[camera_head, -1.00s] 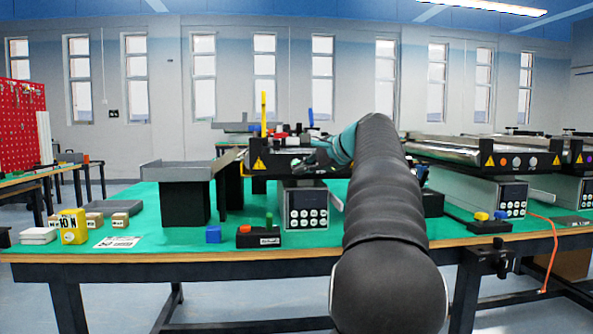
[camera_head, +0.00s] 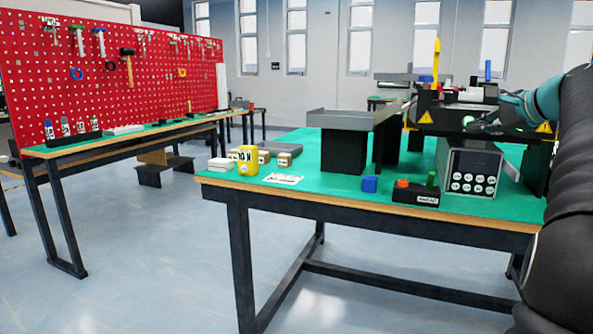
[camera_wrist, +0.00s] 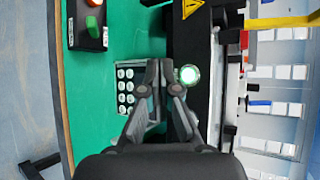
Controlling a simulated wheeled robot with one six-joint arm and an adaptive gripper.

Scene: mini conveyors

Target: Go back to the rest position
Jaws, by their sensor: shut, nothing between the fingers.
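My gripper (camera_wrist: 160,66) is shut and empty in the wrist view. It shows in front of the conveyor's control box (camera_wrist: 127,88), beside a lit green round button (camera_wrist: 188,75) on the dark conveyor front. In the head view, my gripper (camera_head: 488,120) is small and dark at the right, by the front of the mini conveyor (camera_head: 455,118). My teal wrist and thick black arm fill the right edge and hide part of the conveyor. I cannot tell whether the fingers touch the button.
A red pegboard (camera_head: 110,85) stands behind a second table at left. The floor between is clear.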

